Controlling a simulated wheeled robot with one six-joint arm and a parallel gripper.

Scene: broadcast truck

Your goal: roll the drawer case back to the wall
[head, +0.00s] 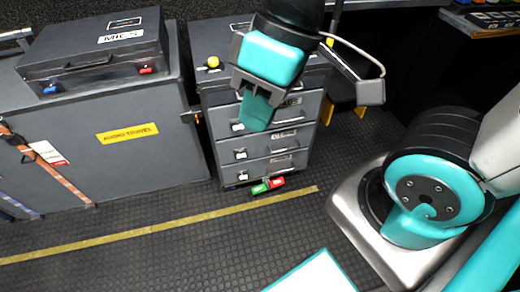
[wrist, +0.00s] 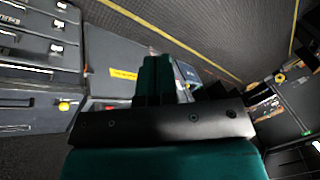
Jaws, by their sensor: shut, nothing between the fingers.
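The drawer case (head: 270,142) is a grey cabinet with several drawers, standing upright on the floor beside a large grey trunk. A yellow knob (head: 212,62) sits on its top. A green tab (head: 259,189) and a red tab (head: 277,183) stick out at its front foot. My gripper (head: 257,112) is shut and empty, and hides part of the case's top and upper drawers in the head view. I cannot tell whether it touches the case. In the wrist view the drawer fronts (wrist: 35,75) fill the left side, and my shut teal fingers (wrist: 153,78) are in the middle.
The large grey trunk (head: 100,165) with a yellow label stands left of the case and carries a smaller case marked MICS (head: 95,50). A yellow floor line (head: 160,226) crosses the open floor in front. The dark wall (head: 190,8) is behind.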

